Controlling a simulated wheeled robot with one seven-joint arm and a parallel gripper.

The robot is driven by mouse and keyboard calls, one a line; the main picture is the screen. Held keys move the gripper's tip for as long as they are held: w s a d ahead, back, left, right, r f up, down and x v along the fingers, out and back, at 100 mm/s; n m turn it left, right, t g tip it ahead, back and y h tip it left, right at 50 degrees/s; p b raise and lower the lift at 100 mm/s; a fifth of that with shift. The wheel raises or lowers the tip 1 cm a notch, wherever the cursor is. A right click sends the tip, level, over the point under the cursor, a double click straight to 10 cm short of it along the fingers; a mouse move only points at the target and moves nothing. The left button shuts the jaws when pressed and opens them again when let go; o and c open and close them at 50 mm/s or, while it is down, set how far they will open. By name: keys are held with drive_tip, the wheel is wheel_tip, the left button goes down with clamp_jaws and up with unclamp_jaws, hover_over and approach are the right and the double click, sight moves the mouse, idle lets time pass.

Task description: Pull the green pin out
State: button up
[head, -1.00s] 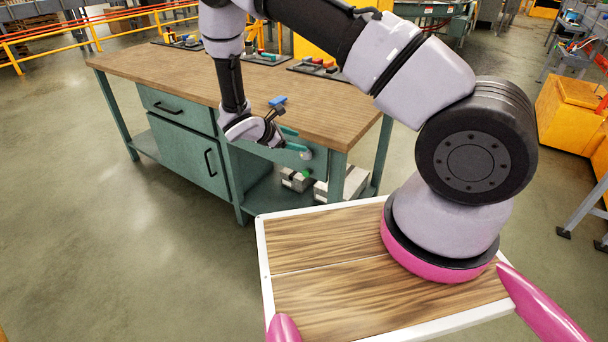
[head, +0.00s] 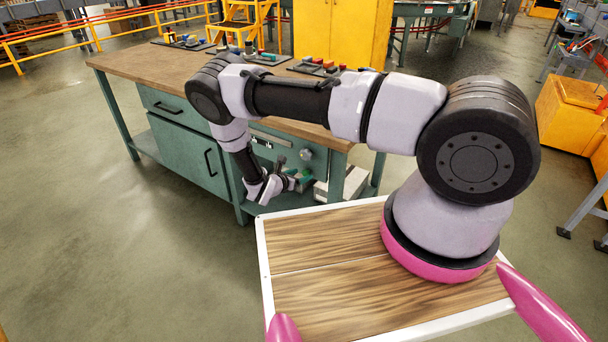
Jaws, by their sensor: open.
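My gripper (head: 296,181) is low at the front right of the green workbench (head: 180,139), below the benchtop. The green pin cannot be made out separately now; the gripper covers the spot where a small green piece stood on a grey block. I see no gap or contact between the fingers and the pin clearly.
A panel with a round knob (head: 306,154) is just above my gripper, under the wooden top (head: 150,66). The bench leg (head: 337,176) stands close on the right. Trays with small parts (head: 320,67) lie on the top. The floor at left (head: 110,260) is clear.

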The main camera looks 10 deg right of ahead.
sight(305, 173)
drive_tip(key=shift+x, duration=1.5)
clamp_jaws()
